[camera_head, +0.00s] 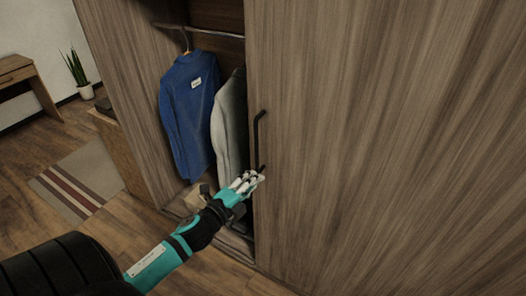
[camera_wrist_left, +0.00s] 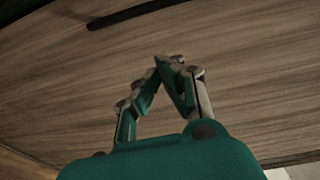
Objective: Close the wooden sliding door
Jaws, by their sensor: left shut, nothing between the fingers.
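The wooden sliding door (camera_head: 390,140) covers the right part of the wardrobe in the head view, and its wood grain fills most of the left wrist view (camera_wrist_left: 240,60). The left part of the wardrobe stands open. A black bar handle (camera_head: 257,135) runs upright near the door's left edge; a dark bar, probably this handle, shows at the top of the left wrist view (camera_wrist_left: 130,14). My left gripper (camera_head: 258,176) is at the handle's lower end, close to the door's edge. Its fingertips (camera_wrist_left: 168,62) are together with nothing between them. Whether they touch the door is unclear. My right gripper is not in view.
A blue garment (camera_head: 188,115) and a grey one (camera_head: 230,125) hang from the rail (camera_head: 205,31) in the open part. A small tan object (camera_head: 195,197) lies below them. A striped rug (camera_head: 80,182), plant (camera_head: 77,72) and wooden table (camera_head: 25,75) are at left.

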